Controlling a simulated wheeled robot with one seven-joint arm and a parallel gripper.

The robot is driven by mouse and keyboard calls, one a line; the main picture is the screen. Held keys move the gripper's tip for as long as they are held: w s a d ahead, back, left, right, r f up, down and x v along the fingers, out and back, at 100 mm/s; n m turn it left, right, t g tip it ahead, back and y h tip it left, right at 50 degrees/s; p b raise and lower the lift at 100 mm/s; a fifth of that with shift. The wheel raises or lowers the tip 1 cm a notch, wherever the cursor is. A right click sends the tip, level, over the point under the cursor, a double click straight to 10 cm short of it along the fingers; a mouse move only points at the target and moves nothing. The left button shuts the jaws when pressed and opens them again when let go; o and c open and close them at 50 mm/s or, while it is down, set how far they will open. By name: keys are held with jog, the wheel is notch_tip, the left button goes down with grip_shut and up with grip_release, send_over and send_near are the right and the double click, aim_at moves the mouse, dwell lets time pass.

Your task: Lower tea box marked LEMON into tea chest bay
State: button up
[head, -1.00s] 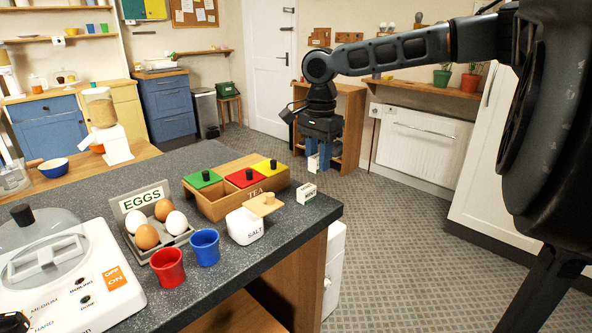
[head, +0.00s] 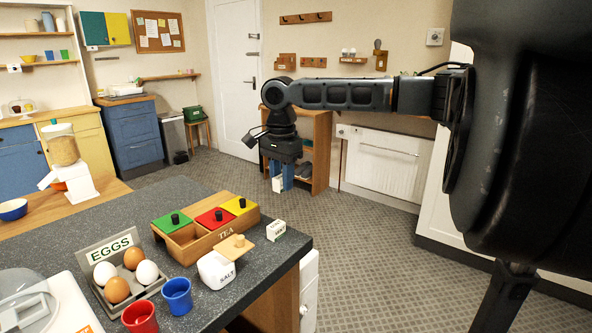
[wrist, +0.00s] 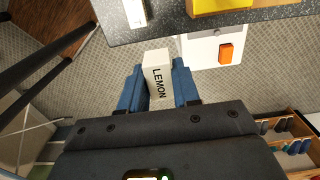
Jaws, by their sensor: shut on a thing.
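My gripper (head: 282,172) hangs over the floor, beyond the counter and to the right of the tea chest in the head view. Its blue fingers are shut on the white tea box (wrist: 157,70), whose LEMON lettering faces the wrist camera. The box's pale end (head: 277,185) shows below the fingers in the head view. The wooden tea chest (head: 215,240), marked TEA, stands on the counter with green (head: 172,221), red (head: 214,217) and yellow (head: 240,205) knobbed lids. An uncovered bay (head: 184,235) shows at its front left; its inside is partly hidden.
On the dark counter (head: 265,262) are a small white printed box (head: 276,230), a salt pot (head: 216,269), an egg tray (head: 147,292), a red cup (head: 140,317) and a blue cup (head: 177,296). A wooden shelf unit (head: 321,150) stands behind my gripper.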

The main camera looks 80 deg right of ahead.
jog(key=w+a+p, duration=0.7)
jog(key=w+a, duration=0.7)
jog(key=w, duration=0.5)
jog(key=shift+a+f+p, duration=0.15)
jog(key=shift+a+p, duration=0.15)
jog(key=shift+p, duration=0.05)
jog(key=shift+f+b, duration=0.45)
jog(key=shift+f, duration=1.7)
jog(key=shift+f+b, duration=0.75)
jog(key=shift+f, duration=1.75)
dwell(0.9)
